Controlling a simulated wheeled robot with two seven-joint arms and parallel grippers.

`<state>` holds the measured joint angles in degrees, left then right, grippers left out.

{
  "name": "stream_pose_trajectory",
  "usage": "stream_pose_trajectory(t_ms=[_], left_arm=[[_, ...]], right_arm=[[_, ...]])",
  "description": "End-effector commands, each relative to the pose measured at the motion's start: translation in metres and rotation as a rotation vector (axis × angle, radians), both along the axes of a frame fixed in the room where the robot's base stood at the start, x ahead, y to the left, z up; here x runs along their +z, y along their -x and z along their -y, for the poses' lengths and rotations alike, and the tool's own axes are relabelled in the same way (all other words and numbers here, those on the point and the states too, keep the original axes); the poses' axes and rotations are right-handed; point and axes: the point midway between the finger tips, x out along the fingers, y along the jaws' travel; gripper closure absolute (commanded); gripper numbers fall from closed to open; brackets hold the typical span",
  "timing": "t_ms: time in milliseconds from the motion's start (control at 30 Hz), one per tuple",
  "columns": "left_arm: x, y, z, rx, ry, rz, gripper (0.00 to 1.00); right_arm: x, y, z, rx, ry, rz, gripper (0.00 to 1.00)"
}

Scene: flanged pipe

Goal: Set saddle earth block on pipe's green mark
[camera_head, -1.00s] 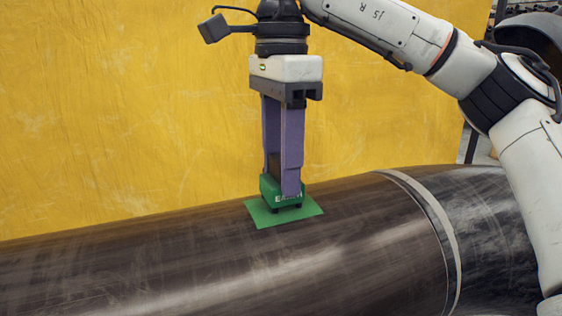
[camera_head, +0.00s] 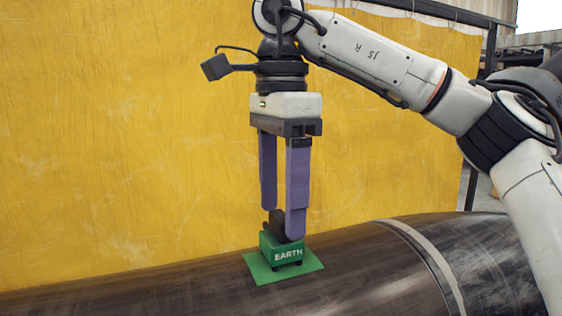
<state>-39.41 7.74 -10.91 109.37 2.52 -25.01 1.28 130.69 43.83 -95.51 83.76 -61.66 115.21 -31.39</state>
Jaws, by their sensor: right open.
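The saddle earth block (camera_head: 283,252), green with white "EARTH" lettering and a dark grip on top, sits upright on the green mark (camera_head: 305,269) on top of the dark pipe (camera_head: 185,290). The mark's edges show around the block. My right gripper (camera_head: 283,222) is directly above, pointing down, with its two purple fingers apart on either side of the block's dark grip. The near finger hides part of that grip. My left gripper is not in view.
A yellow sheet (camera_head: 130,130) hangs behind the pipe. A pale band (camera_head: 425,255) rings the pipe to the right of the mark. The pipe's top to the left of the block is clear.

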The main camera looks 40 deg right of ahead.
Motion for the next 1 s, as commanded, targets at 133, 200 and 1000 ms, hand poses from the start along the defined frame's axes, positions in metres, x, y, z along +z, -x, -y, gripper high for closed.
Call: stream_pose_trajectory(t_ms=[133, 200, 1000], left_arm=[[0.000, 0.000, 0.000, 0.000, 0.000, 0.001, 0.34], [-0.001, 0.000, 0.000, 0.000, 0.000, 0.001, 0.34], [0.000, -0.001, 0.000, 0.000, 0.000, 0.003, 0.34]], right_arm=[[0.028, 0.000, 0.000, -0.004, 0.002, 0.008, 0.35], [0.040, 0.000, 0.000, -0.003, 0.004, 0.006, 0.35], [0.074, 0.000, 0.000, 0.000, 0.000, 0.003, 0.35]])
